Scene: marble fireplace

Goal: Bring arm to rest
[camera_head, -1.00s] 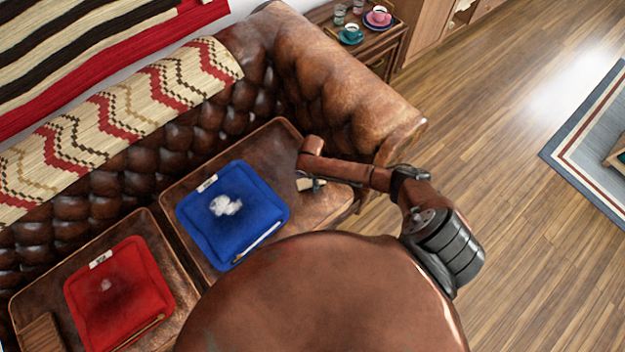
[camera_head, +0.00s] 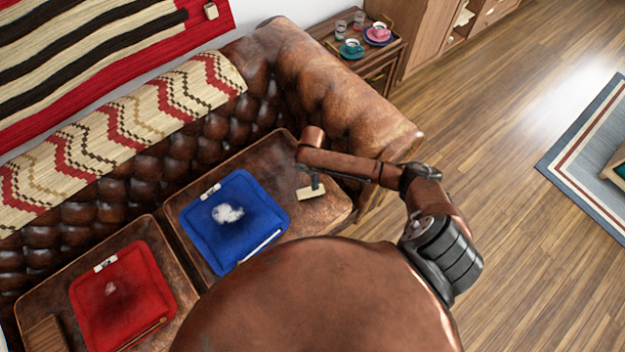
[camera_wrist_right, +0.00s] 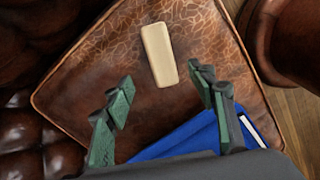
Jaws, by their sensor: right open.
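My right arm (camera_head: 350,166) comes in from the right in the head view and reaches over the brown leather sofa's right seat. My right gripper (camera_wrist_right: 163,82) is open and empty in the wrist view, its two green-padded fingers apart. A beige block (camera_wrist_right: 159,54) lies on the leather seat (camera_wrist_right: 95,75) beyond the fingertips. The block also shows in the head view (camera_head: 311,193), just below the arm's end, where most of the gripper is hidden by the arm. My left arm and gripper are not in view.
A blue cushion (camera_head: 225,238) with a white patch and a pale stick lies left of the block. A red cushion (camera_head: 110,310) lies on the left seat. The sofa's right armrest (camera_head: 335,85) stands close behind the arm. Wood floor (camera_head: 510,180) is open at right.

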